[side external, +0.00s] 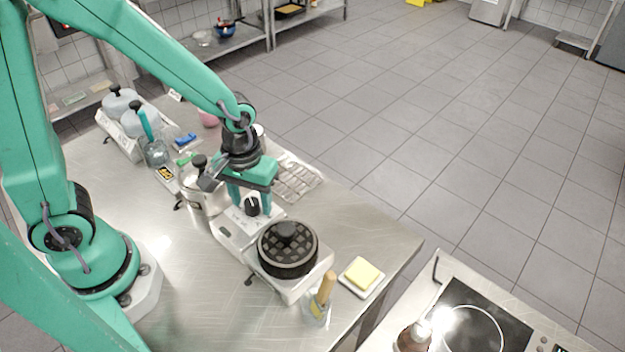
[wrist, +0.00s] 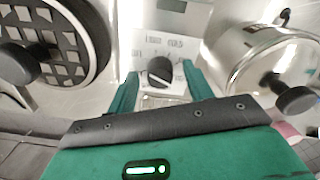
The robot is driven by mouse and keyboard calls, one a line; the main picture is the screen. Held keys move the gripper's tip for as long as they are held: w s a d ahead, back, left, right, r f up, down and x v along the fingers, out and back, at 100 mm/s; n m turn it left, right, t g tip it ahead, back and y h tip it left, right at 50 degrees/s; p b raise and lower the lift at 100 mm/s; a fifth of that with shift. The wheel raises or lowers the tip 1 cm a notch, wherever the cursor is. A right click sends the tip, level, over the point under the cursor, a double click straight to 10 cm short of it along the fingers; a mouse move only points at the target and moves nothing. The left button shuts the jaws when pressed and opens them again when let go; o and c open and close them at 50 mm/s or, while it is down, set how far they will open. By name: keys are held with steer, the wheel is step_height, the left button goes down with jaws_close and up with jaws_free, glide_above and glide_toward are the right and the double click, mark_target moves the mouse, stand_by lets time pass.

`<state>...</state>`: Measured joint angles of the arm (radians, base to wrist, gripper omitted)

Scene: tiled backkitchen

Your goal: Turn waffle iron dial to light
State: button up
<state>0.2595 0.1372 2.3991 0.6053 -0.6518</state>
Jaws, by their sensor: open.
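The waffle iron (side external: 289,287) stands on the steel counter, with a round black grid plate (side external: 288,262) and a black knob on top. Its dial (side external: 252,205) is a small black knob on the white control panel (side external: 234,226). In the wrist view the dial (wrist: 160,71) shows a pale pointer line, with printed labels around it that are too blurred to read surely. My gripper (side external: 252,204) is open and points down over the panel. In the wrist view its green fingers (wrist: 160,84) stand on either side of the dial, apart from it.
A steel pot (side external: 199,192) with a black-knobbed lid stands close on the left of my gripper. A jar with a wooden-handled tool (side external: 322,297) and a yellow block on a white dish (side external: 362,275) stand near the waffle iron.

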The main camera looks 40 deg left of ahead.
steer(key=c, duration=1)
steer(key=shift+o, duration=0.2)
steer(key=shift+m, duration=0.4)
steer(key=m, duration=0.8)
steer(key=o, duration=1)
steer(key=shift+c, duration=0.2)
steer(key=shift+r, duration=0.2)
